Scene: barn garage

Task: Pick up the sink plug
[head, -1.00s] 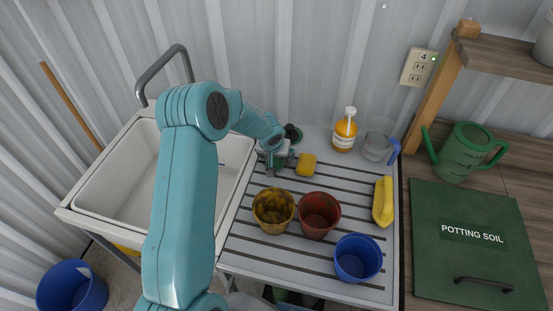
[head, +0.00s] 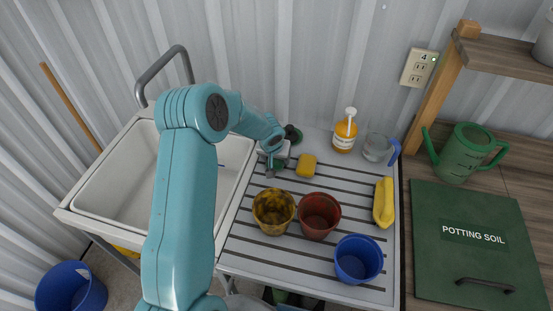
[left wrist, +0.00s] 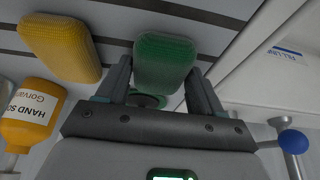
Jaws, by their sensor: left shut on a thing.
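My left gripper (head: 271,166) is low over the drainboard, right of the sink. In the left wrist view its fingers (left wrist: 160,80) are shut on a green sponge (left wrist: 165,62), which sits between them. Only a sliver of green shows beside the gripper in the head view. A dark round green-and-black thing (head: 293,134) stands behind the gripper near the wall. Part of it shows behind the fingers in the left wrist view (left wrist: 148,101). I cannot tell whether it is the sink plug, and no other plug is clear. My right gripper is not in view.
A yellow sponge (head: 307,165) lies just right of the gripper, with a soap bottle (head: 344,132) and a clear jug (head: 376,148) behind. Yellow (head: 273,210), red (head: 319,215) and blue (head: 357,258) cups stand in front. The white sink (head: 120,185) is left.

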